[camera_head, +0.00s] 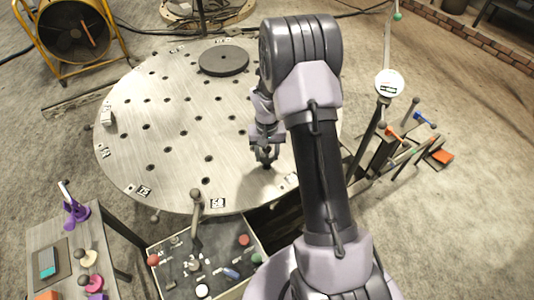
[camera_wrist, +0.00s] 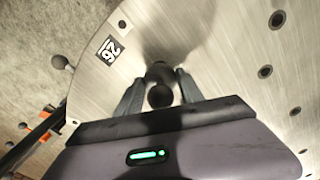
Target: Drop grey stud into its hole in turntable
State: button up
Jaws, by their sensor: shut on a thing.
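The turntable (camera_head: 170,120) is a large round brushed-metal disc with many dark holes, and its surface also fills much of the wrist view (camera_wrist: 215,55). My gripper (camera_head: 265,153) is low over its near right part. In the wrist view my gripper (camera_wrist: 158,86) is shut on a dark grey stud (camera_wrist: 159,96), whose round knob shows between the two fingers. A second dark rounded shape lies just beyond the knob; I cannot tell if it is part of the stud or a hole. Whether the stud's lower end touches the turntable is hidden.
A dark round plate (camera_head: 223,60) lies on the turntable's far part. A control box (camera_head: 205,265) with knobs stands at the near edge, beside a small side table (camera_head: 60,250). A rack of coloured-handled tools (camera_head: 395,150) and a dial gauge (camera_head: 389,83) stand at the right.

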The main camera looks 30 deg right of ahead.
jog(key=shift+f+b, duration=1.65)
jog(key=shift+f, duration=0.55)
jog(key=o, duration=1.1)
jog(key=shift+r+p, duration=2.75)
jog(key=shift+r, duration=1.1)
jog(key=o, duration=0.6)
notch_tip(320, 180, up, 17)
jog(key=p, duration=0.5)
jog(key=shift+r, duration=0.2)
